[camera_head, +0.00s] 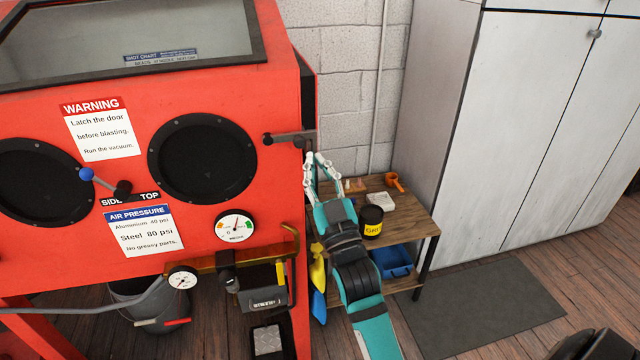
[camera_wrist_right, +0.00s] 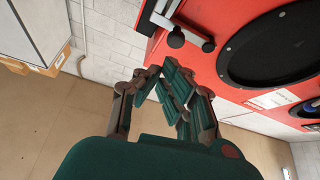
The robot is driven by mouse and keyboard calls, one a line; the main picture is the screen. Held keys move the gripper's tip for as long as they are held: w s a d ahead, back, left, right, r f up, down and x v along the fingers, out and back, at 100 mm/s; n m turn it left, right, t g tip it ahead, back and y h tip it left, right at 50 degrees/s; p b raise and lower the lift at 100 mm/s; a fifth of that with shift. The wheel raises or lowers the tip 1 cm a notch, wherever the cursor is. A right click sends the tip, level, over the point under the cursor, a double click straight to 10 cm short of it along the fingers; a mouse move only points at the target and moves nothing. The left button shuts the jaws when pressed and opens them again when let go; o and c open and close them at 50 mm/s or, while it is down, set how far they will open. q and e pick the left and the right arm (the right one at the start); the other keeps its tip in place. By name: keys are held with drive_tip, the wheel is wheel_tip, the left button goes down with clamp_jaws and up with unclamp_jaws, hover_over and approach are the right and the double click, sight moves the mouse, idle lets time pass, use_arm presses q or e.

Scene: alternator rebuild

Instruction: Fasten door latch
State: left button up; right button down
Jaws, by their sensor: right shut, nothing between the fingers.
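The red blast cabinet (camera_head: 215,85) fills the left of the head view. Its door latch (camera_head: 289,137) is a grey metal bar with a dark round knob, lying roughly level at the cabinet's right front edge. The latch also shows at the top of the right wrist view (camera_wrist_right: 187,36). My right gripper (camera_head: 316,161) is just below and to the right of the latch, pointing up toward it. In the right wrist view the gripper (camera_wrist_right: 170,82) is shut and empty, with the latch beyond its fingertips; contact is not clear. My left gripper is out of view.
A wooden side table (camera_head: 410,222) with a black and yellow can (camera_head: 371,222) and a blue bin (camera_head: 392,262) stands behind my right arm. A blue-knobbed lever (camera_head: 88,175) is on the cabinet front. A grey locker (camera_head: 510,130) stands at the right.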

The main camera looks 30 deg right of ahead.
drive_tip(key=v, duration=0.5)
drive_tip(key=shift+s, duration=0.2)
drive_tip(key=w+a+f+g+y, duration=0.1)
drive_tip(key=w+f+g, duration=0.1)
drive_tip(key=f, duration=0.5)
drive_tip(key=w+a+f+g+y, duration=0.1)
drive_tip(key=w+a+f, duration=0.1)
drive_tip(key=f, duration=0.6)
drive_tip(key=s+a+f+n+g+y, duration=0.1)
drive_tip(key=s+a+f+g, duration=0.15)
drive_tip(key=f, duration=0.85)
drive_tip(key=s+a+f+g+y, duration=0.1)
drive_tip(key=s+f+g, duration=0.25)
drive_tip(key=f, duration=0.75)
drive_tip(key=s+a+f+n+g+y, duration=0.1)
drive_tip(key=s+a+f+g, duration=0.15)
drive_tip(key=f, duration=0.85)
drive_tip(key=s+d+f+g, duration=0.1)
drive_tip(key=s+f+g, duration=0.4)
drive_tip(key=s+f, duration=1.05)
drive_tip(key=s+d+f+g, duration=0.2)
drive_tip(key=s+f, duration=0.1)
drive_tip(key=s, duration=0.8)
drive_tip(key=s+d+f+g+h, duration=0.1)
drive_tip(key=s+d+f+g, duration=0.1)
drive_tip(key=s, duration=0.8)
wheel_tip(320, 180, down, 3)
drive_tip(key=shift+s+r+g, duration=0.2)
drive_tip(key=shift+s+g, duration=0.15)
drive_tip(key=shift+g, duration=0.5)
